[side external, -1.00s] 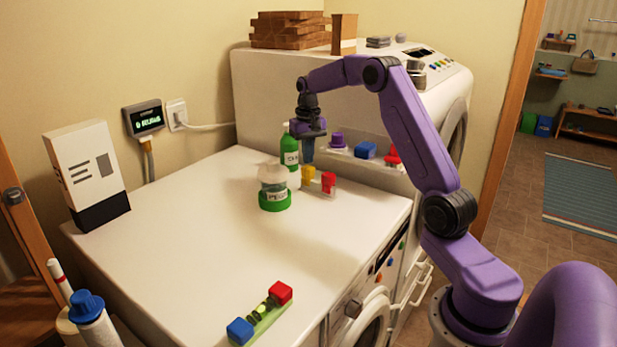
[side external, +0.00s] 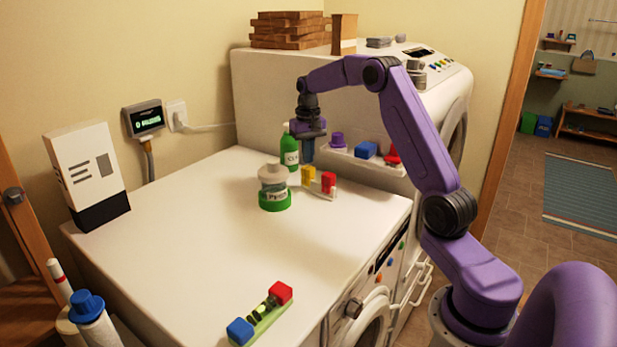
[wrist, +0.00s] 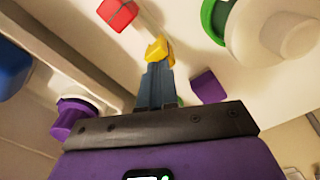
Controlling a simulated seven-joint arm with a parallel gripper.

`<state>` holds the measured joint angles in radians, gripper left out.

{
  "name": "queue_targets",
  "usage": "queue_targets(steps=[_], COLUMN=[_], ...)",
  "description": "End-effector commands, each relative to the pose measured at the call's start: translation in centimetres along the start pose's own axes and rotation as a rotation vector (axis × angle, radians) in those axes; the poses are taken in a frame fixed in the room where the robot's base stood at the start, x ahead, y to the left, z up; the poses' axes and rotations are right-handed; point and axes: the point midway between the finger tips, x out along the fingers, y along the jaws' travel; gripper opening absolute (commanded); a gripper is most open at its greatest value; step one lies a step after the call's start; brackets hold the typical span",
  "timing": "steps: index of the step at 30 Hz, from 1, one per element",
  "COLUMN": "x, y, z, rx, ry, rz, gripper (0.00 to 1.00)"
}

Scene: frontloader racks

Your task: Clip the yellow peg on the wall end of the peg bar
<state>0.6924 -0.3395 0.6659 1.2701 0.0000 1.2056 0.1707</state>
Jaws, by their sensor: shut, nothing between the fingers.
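The yellow peg (side external: 308,175) stands toward the back of the white machine top, next to a red block (side external: 328,181). A thin pale strip shows at their base; I cannot tell if it is the peg bar. A green bar (side external: 262,318) with a blue block at one end and a red block at the other lies at the front edge. My gripper (side external: 308,159) points down just above the yellow peg, fingers shut and empty. In the wrist view the yellow peg (wrist: 158,51) is right beyond the fingertips (wrist: 160,72); whether they touch is unclear.
A jar with a green base (side external: 274,190) and a green bottle (side external: 290,150) stand close left of my gripper. A ledge behind holds purple (side external: 338,140), blue (side external: 366,150) and red items. A purple block (wrist: 208,86) shows in the wrist view. The middle top is clear.

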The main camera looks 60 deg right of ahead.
Motion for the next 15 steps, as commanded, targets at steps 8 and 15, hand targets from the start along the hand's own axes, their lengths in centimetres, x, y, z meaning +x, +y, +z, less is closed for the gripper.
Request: queue_targets(steps=[8, 15], x=[0.09, 0.41], y=[0.0, -0.01], z=[0.0, -0.01], rx=[0.0, 0.0], ry=[0.0, 0.0], rz=[0.0, 0.0], gripper=[0.0, 0.0])
